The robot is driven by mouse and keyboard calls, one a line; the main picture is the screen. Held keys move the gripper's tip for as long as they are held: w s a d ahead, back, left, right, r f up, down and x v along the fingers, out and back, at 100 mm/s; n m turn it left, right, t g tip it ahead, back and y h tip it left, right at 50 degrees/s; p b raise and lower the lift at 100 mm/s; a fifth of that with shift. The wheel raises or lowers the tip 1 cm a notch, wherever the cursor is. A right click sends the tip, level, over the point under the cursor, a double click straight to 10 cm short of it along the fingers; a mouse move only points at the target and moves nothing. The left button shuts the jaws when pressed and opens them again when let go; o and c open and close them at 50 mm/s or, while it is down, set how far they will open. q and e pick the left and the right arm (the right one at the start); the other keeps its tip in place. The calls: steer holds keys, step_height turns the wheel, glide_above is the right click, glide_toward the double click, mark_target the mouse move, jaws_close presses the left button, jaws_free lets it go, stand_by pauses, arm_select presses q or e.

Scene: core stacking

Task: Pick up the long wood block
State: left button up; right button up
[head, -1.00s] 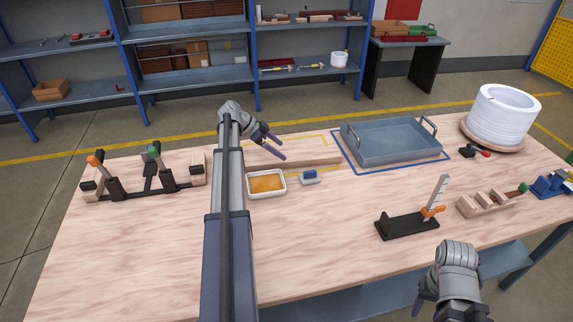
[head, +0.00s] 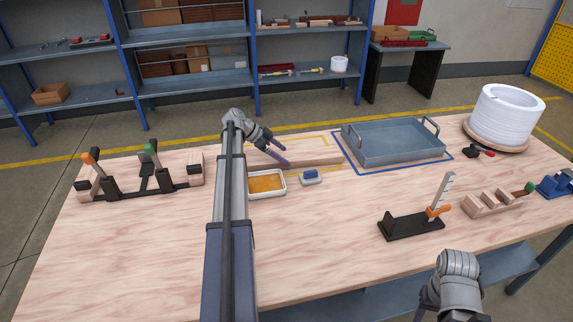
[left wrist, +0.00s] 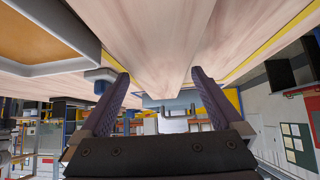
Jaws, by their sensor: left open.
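The long wood block (head: 312,158) is a pale bar lying flat on the table, left of the blue-grey tray and beside yellow tape marks. It also fills the upper middle of the left wrist view (left wrist: 160,35). My left gripper (head: 278,150) is open and at the block, near its left part. In the left wrist view the two fingers of the left gripper (left wrist: 160,78) appear on either side of the block, with a gap between them. My left arm hides the block's far left end. My right gripper (head: 430,298) is at the bottom right, partly cut off, away from the block.
A white dish with orange contents (head: 267,184) and a small blue-topped item (head: 311,177) sit just in front of the block. The blue-grey tray (head: 395,150) is to its right. A black clamp fixture (head: 145,185) stands at left. The front middle of the table is clear.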

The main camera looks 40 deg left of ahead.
arm_select(q)
steer(key=shift+w+d+f+b, duration=0.2)
steer(key=shift+f, duration=0.25)
steer(key=shift+w+d+f+b, duration=0.15)
steer(key=shift+w+f+b, duration=0.05)
steer(key=shift+f, duration=0.25)
steer(key=shift+w+d+f, duration=0.2)
steer(key=shift+w+d, duration=0.1)
steer(key=shift+w, duration=0.05)
steer(key=shift+r, duration=0.1)
jaws_close()
